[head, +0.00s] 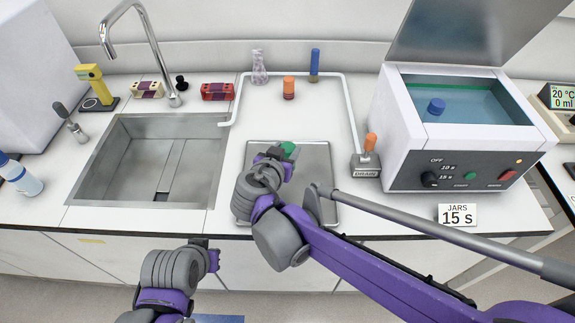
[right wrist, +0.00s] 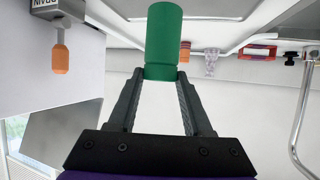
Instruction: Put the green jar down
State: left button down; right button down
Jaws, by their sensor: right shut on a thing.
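The green jar (head: 288,148) is held in my right gripper (head: 281,156), which is shut on it over the metal tray (head: 318,170) in the head view. In the right wrist view the green jar (right wrist: 164,42) sits between the two fingertips (right wrist: 160,78). My arm hides part of the jar and tray in the head view, and I cannot tell whether the jar touches the tray. My left gripper (head: 213,257) is low in front of the counter, and its jaws do not show clearly.
A water bath (head: 445,145) with a blue jar (head: 434,108) inside stands at right. A drain stand (head: 366,165) with an orange handle is beside the tray. Orange (head: 289,88) and blue (head: 314,66) containers and a flask (head: 259,68) stand behind. A sink (head: 150,160) is at left.

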jog(key=shift+f, duration=2.7)
jog(key=shift+f+b, duration=0.1)
jog(key=shift+b, duration=0.2)
jog(key=shift+c, duration=1.6)
grip_release()
jog(key=v, duration=1.2)
